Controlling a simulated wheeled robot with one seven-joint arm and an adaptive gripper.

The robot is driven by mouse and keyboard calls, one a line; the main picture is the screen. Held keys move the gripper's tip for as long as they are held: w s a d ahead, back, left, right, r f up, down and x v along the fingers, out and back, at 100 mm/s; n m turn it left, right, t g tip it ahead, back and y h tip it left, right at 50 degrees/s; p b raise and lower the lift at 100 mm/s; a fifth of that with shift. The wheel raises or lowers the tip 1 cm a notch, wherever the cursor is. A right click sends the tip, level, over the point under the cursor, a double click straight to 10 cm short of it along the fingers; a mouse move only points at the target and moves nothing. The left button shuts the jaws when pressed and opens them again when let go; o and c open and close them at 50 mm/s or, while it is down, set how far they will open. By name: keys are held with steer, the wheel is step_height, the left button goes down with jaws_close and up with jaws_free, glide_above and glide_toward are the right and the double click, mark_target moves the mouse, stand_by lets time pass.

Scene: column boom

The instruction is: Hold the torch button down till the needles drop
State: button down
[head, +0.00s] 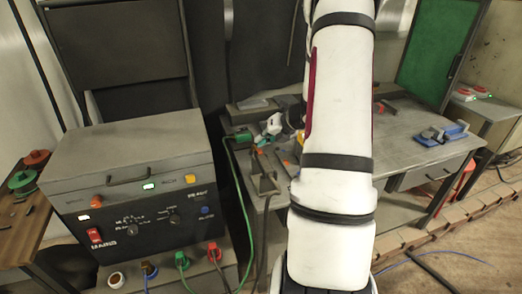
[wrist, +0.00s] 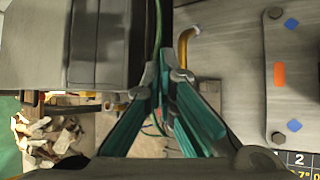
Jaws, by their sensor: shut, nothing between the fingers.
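My gripper (wrist: 166,78) has teal fingers, which meet at their tips in the wrist view with nothing seen between them. A yellow bent tube (wrist: 185,48) shows just beyond the tips; I cannot tell whether it belongs to the torch or whether the fingers touch it. No torch button can be made out. In the head view, a grey and black power unit (head: 130,200) stands at the left, with knobs, coloured buttons and cable plugs. I cannot make out any needles. My white arm hides part of the workbench.
The metal workbench (head: 420,150) stretches behind my arm, with a blue clamp-like item (head: 443,133) at the right. A green cable (head: 243,215) hangs between unit and bench. In the wrist view, a dark grey block (wrist: 98,45) flanks the fingers left and a metal plate (wrist: 293,75) right.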

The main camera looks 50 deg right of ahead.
mark_target(262, 151)
steer(key=shift+r+p, duration=1.35)
steer(key=shift+r, duration=1.1)
